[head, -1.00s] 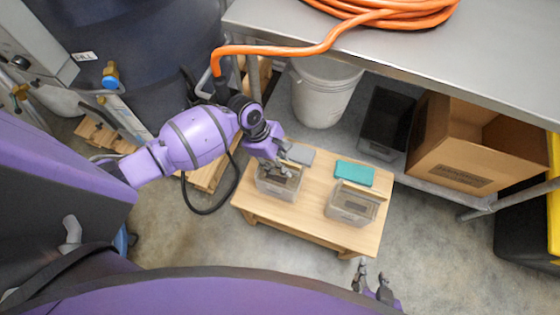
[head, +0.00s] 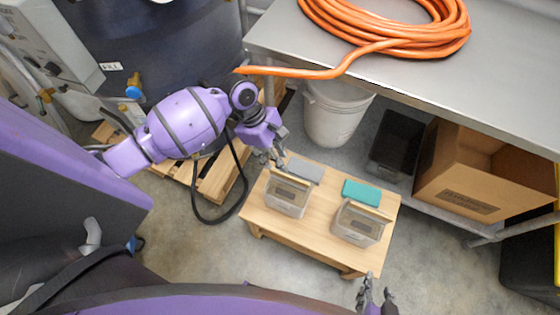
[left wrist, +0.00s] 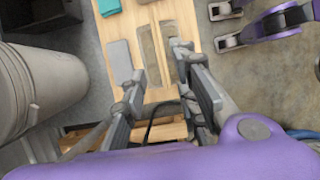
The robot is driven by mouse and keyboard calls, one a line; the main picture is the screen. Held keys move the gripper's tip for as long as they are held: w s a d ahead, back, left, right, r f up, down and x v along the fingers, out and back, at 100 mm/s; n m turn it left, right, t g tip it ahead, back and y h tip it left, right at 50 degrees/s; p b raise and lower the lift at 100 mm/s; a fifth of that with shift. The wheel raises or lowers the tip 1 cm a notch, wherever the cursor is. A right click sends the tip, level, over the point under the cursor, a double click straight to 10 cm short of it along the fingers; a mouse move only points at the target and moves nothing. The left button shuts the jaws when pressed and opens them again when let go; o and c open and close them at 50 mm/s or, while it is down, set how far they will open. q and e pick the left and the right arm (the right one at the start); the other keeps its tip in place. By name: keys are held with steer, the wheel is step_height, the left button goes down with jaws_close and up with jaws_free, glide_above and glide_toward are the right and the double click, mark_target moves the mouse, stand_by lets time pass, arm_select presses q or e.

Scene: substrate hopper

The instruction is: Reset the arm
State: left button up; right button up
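My left gripper (head: 273,160) is raised near the back left corner of the low wooden table. In the left wrist view its two fingers (left wrist: 157,62) are spread apart with nothing between them. A clear bin with brown contents (head: 284,207) stands on the table just in front of it; part of this bin (left wrist: 151,55) also shows between the fingers in the left wrist view. My right gripper (head: 376,290) is at the bottom edge of the head view, its fingers apart and empty, partly cut off.
A second clear bin (head: 352,232), a grey flat piece (head: 306,170) and a teal one (head: 361,193) are on the wooden table (head: 300,234). A white bucket (head: 334,118), a black bin and a cardboard box (head: 463,187) stand behind, under the metal bench (head: 440,80).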

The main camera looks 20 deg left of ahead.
steer(key=shift+s+f, duration=0.1)
steer(key=shift+s, duration=0.2)
steer(key=shift+w, duration=0.1)
arm_select(q)
steer(key=w+d+m+t, duration=0.2)
steer(key=w+m+t, duration=0.5)
steer(key=m, duration=0.5)
steer(key=s+a+f+m+t+y+p, duration=0.1)
steer(key=s+a+f+m+y, duration=0.1)
steer(key=s, duration=1.1)
steer(key=s+a+f+m+t+y+p, duration=0.1)
steer(key=s+m, duration=0.3)
steer(key=s, duration=0.9)
steer(key=shift+s+a+f+y+p, duration=0.45)
steer(key=shift+a+p, duration=0.25)
steer(key=shift+a, duration=0.2)
arm_select(e)
steer(key=r, duration=0.2)
steer(key=w+a+r, duration=0.1)
steer(key=shift+w+r, duration=0.1)
steer(key=shift+r, duration=0.05)
